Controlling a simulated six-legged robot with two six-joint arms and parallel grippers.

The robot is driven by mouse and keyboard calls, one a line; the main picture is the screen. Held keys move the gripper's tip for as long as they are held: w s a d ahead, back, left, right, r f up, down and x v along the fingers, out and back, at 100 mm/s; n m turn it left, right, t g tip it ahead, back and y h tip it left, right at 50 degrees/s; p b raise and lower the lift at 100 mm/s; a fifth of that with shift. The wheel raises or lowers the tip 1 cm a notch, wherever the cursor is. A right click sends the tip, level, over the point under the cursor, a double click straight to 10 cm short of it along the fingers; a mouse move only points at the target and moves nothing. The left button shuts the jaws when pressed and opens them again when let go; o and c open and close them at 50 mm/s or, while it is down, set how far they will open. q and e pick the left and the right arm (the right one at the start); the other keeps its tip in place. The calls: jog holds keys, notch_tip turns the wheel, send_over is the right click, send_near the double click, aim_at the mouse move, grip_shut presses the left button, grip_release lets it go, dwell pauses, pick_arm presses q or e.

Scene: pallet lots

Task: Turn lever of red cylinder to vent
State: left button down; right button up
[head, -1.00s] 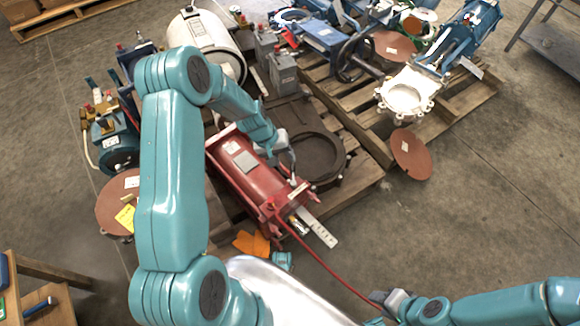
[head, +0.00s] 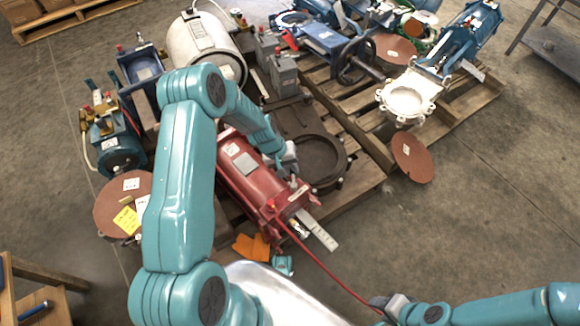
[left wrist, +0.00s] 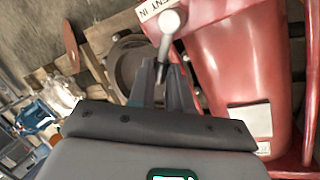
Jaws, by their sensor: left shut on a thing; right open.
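The red cylinder (head: 262,187) lies on its side on a pallet in the head view. Its red body (left wrist: 225,60) fills the right of the left wrist view. My left gripper (head: 291,168) is at the cylinder's near right end. In the left wrist view the fingers (left wrist: 162,75) are shut on the lever (left wrist: 163,50), a thin metal stem with a round pale head. A white label (left wrist: 154,8) beside the lever reads "VENT" and "IN". The fingers hide the stem's lower part. My right gripper (head: 388,305) is open and empty at the lower right, away from the cylinder.
A red hose (head: 325,268) runs from the cylinder towards the lower right. A dark ring-shaped casting (head: 345,165) lies just behind the left gripper. Pallets with valves and pumps crowd the back. The floor on the right is clear.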

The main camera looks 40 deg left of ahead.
pick_arm(q)
jog(key=shift+s+a+n+t+y+b, duration=0.35)
jog(key=shift+s+n+b, duration=0.3)
jog(key=shift+n, duration=0.7)
jog(key=shift+s+a+n+t+y+b, duration=0.1)
jog(key=shift+s+n+y+b, duration=0.35)
jog(key=shift+n+b, duration=0.6)
jog(key=shift+s+a+n+t+y+b, duration=0.25)
jog(key=shift+s+n+y+b, duration=0.25)
jog(key=shift+n, duration=1.1)
jog(key=shift+s, duration=0.1)
jog(key=c, duration=1.1)
grip_release()
jog(key=shift+o, duration=0.2)
jog(key=p+v, duration=0.9)
jog(key=v, duration=0.7)
jog(key=shift+s+r, duration=0.15)
